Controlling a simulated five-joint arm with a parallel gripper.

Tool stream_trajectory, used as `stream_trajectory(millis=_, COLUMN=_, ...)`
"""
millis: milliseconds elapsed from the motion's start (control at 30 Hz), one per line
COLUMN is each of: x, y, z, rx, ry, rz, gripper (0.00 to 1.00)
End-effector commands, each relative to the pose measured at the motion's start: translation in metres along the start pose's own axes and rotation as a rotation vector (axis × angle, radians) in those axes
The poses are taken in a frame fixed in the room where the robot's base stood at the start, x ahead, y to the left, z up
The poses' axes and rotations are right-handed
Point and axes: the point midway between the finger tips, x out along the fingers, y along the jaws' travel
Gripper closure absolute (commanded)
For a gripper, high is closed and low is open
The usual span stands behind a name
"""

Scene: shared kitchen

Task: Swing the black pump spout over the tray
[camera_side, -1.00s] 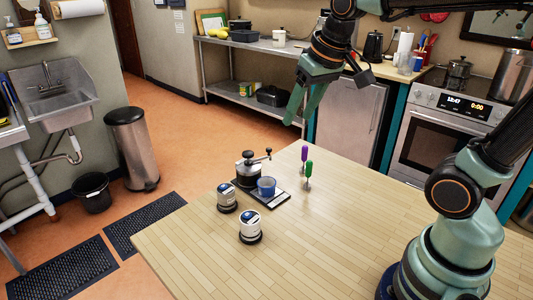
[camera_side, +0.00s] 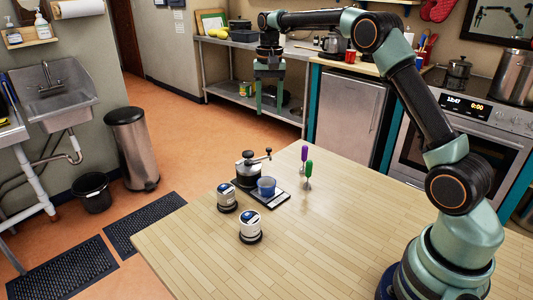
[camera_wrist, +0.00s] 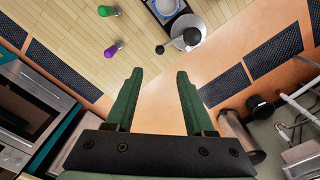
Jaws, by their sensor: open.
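A dark, silver-topped device (camera_side: 249,172), which I take to be the pump, stands upright at the table's far left. Its black arm (camera_side: 258,158) points right, ending in a small knob. Beside it a thin dark tray (camera_side: 277,202) with a pale front strip bears a blue cup (camera_side: 266,187). In the wrist view the device (camera_wrist: 187,31) is near the top, with the arm (camera_wrist: 173,43) reaching left of it. My gripper (camera_side: 271,108) hangs fingers down, beyond and above the device, apart from it. Its fingers (camera_wrist: 160,75) are open and empty.
The table's front and middle are clear. A steel shelf unit (camera_side: 240,84) is behind my gripper.

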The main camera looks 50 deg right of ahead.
Motion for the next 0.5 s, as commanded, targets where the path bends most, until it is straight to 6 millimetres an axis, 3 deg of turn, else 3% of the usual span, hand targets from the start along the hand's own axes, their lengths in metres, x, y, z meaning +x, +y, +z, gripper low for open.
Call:
stream_trajectory(millis=267, x=0.024, y=0.0, z=-0.002, rx=0.009, ry=-0.007, rz=0.005, gripper=0.46)
stream_trajectory(millis=500, x=0.07, y=0.001, z=-0.001, rx=0.008, ry=-0.008, rz=0.005, gripper=0.46)
